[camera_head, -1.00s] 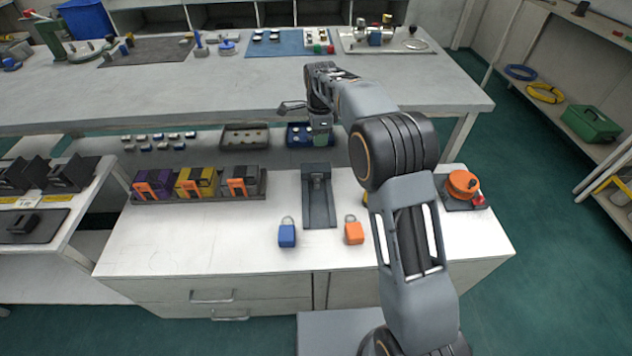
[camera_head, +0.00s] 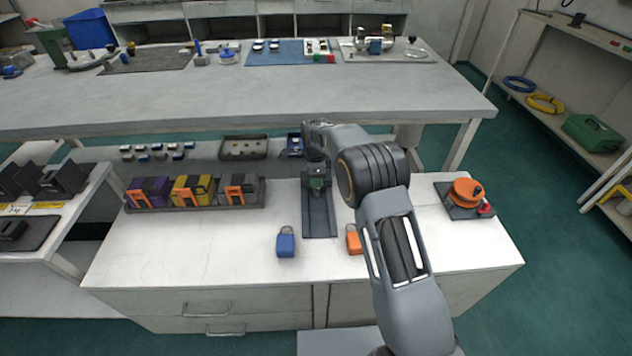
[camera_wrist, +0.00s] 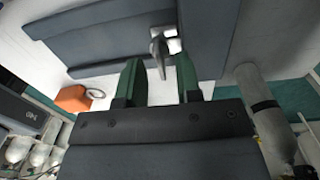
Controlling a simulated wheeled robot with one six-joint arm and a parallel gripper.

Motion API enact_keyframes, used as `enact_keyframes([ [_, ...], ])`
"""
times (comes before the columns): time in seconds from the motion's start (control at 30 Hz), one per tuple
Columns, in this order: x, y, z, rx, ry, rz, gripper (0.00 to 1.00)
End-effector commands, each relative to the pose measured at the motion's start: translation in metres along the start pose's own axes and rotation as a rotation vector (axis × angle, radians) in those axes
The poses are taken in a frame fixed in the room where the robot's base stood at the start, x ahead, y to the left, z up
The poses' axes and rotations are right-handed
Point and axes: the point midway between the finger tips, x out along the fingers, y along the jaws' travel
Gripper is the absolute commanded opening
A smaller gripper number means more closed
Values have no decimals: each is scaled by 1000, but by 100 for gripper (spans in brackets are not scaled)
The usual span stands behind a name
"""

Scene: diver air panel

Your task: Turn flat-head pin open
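The flat-head pin looks to be the small grey metal piece (camera_wrist: 158,46) in the wrist view, jutting from a white slot in a dark grey fixture (camera_wrist: 108,46). The same fixture appears to be the dark grey stand (camera_head: 319,222) on the white cabinet in the head view, where the pin cannot be made out. My gripper (camera_wrist: 159,68) has two green fingers spread apart. The pin lies ahead of the gap between their tips, with a finger on each side; I cannot tell whether they touch it. In the head view my gripper (camera_head: 317,184) is over the stand's upper part.
A blue padlock (camera_head: 286,244) and an orange padlock (camera_head: 353,241) flank the stand. A rack with purple, yellow and grey units (camera_head: 193,192) is to the left. An orange reel (camera_head: 466,192) is on the right. The cabinet's front left top is clear.

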Motion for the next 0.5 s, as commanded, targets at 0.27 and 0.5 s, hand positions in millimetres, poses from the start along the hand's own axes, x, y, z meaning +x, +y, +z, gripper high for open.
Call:
enact_keyframes([
  [0.27, 11, 0, 0, -1, 0, -1, 32],
  [0.5, 11, 0, 0, -1, 0, -1, 31],
])
